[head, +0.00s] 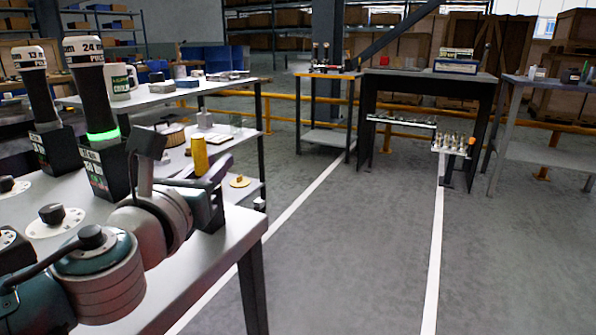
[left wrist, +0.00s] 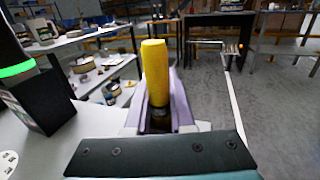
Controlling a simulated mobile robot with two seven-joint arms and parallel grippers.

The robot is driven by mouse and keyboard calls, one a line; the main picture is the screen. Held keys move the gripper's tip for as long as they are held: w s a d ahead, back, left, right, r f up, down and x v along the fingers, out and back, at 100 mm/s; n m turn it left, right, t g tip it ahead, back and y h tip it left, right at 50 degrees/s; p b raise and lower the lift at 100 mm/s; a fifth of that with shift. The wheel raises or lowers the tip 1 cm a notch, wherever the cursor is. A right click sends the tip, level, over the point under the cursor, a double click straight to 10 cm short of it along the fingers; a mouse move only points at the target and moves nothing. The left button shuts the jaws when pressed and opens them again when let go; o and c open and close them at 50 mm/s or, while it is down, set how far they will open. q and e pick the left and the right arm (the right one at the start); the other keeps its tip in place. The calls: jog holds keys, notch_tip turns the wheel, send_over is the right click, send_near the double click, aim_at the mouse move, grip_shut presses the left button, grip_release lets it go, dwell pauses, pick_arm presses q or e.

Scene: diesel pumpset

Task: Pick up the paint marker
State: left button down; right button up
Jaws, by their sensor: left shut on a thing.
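The paint marker (head: 199,153) is a yellow cylinder, roughly upright in the head view. My left gripper (head: 203,175), with pale purple fingers, is shut on its lower part. The left wrist view shows the yellow marker (left wrist: 155,72) between the two fingers of the left gripper (left wrist: 158,108), its top rising well above them. The marker's lower end is hidden by the fingers and the wrist. The marker appears off any surface, beyond the edge of the near table. My right gripper is not in view.
Dark workbenches (head: 430,85) stand farther back. The floor (head: 350,250) to the right is clear.

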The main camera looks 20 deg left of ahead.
pick_arm(q)
notch_tip(320, 180, up, 20)
jog(key=p, duration=1.2)
jog(key=shift+p, duration=0.4)
jog(key=c, duration=1.3)
grip_release()
jog(key=shift+c, duration=0.2)
grip_shut()
